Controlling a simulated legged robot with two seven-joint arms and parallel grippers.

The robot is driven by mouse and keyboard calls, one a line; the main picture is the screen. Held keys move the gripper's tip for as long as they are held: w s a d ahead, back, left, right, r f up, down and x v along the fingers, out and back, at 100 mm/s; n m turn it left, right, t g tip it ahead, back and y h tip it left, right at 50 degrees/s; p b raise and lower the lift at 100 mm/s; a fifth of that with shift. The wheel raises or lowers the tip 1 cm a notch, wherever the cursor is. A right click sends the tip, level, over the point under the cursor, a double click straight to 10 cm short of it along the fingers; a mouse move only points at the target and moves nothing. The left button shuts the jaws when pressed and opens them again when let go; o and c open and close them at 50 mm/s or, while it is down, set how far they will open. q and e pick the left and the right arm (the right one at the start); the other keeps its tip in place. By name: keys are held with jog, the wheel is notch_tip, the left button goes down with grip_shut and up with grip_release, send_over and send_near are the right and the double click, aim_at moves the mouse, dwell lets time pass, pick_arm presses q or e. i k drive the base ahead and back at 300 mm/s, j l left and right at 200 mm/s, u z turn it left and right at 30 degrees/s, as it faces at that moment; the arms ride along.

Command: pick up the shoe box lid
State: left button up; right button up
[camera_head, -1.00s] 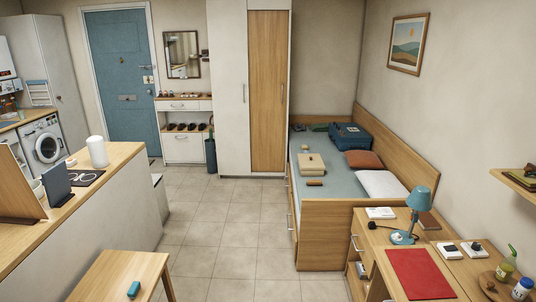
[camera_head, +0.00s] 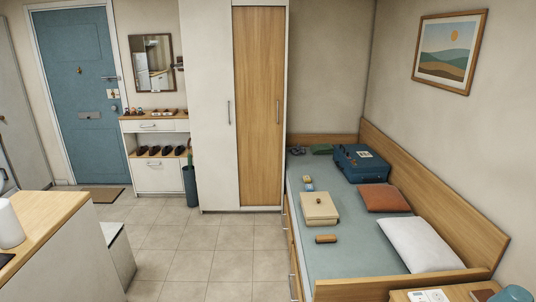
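A cream box with a lid (camera_head: 319,206) sits on the bed, left of the rust pillow; it looks like the shoe box, with a small brown knob or object on top. I cannot tell whether the lid is loose or fully seated. Neither of my grippers is in the head view.
The bed (camera_head: 350,264) has a wooden frame along its front and right. On it lie a blue suitcase (camera_head: 360,164), a rust pillow (camera_head: 384,198), a white pillow (camera_head: 420,245) and a small brown item (camera_head: 326,239). The tiled floor (camera_head: 235,250) left of the bed is clear.

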aim_at(316, 205)
jog(key=i+j+u, duration=0.2)
jog(key=i, duration=0.6)
jog(key=i+l+u, duration=0.25)
jog(key=i, duration=0.55)
jog(key=i+l+u, duration=0.2)
jog(key=i, duration=0.65)
jog(key=i+z, duration=0.45)
jog(key=i, duration=0.15)
jog(key=i+j+z, duration=0.3)
jog(key=i+z, duration=0.15)
jog(key=i+l+z, duration=0.1)
jog(key=i+z, duration=0.5)
